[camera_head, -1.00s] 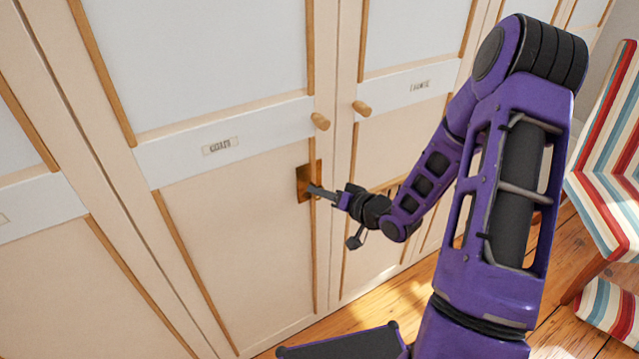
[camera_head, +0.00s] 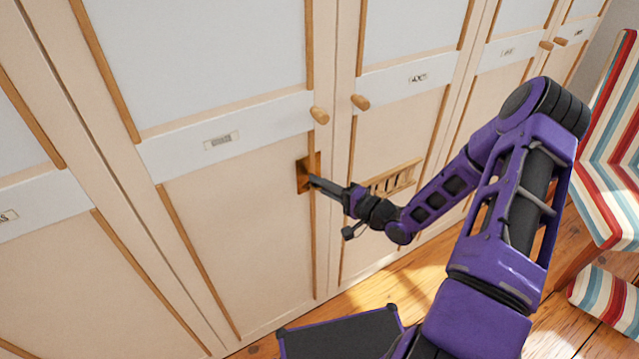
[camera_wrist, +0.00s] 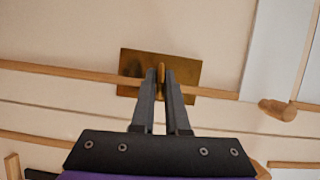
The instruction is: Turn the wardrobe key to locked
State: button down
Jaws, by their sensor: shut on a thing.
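The wardrobe (camera_head: 235,220) fills the head view, with its cream doors closed. A brass lock plate (camera_head: 302,174) sits on the door edge below a round wooden knob (camera_head: 319,115). The plate also shows in the wrist view (camera_wrist: 188,76). My gripper (camera_head: 316,183) is at the plate, with its fingers shut on the brass key (camera_wrist: 161,75). In the wrist view the key's bow stands edge-on between the two fingertips. The key's shaft and the keyhole are hidden behind the fingers.
A second wooden knob (camera_head: 360,102) is on the neighbouring door. A slatted wooden piece (camera_head: 392,180) stands out low on that door, behind my forearm. A striped chair (camera_head: 610,150) stands at the right on the wooden floor (camera_head: 560,320).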

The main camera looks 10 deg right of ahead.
jog(key=shift+m+t, duration=0.3)
jog(key=shift+m, duration=0.1)
jog(key=shift+r, duration=0.1)
jog(key=c, duration=1)
grip_release()
jog(key=v, duration=1.7)
jog(key=shift+d, duration=0.25)
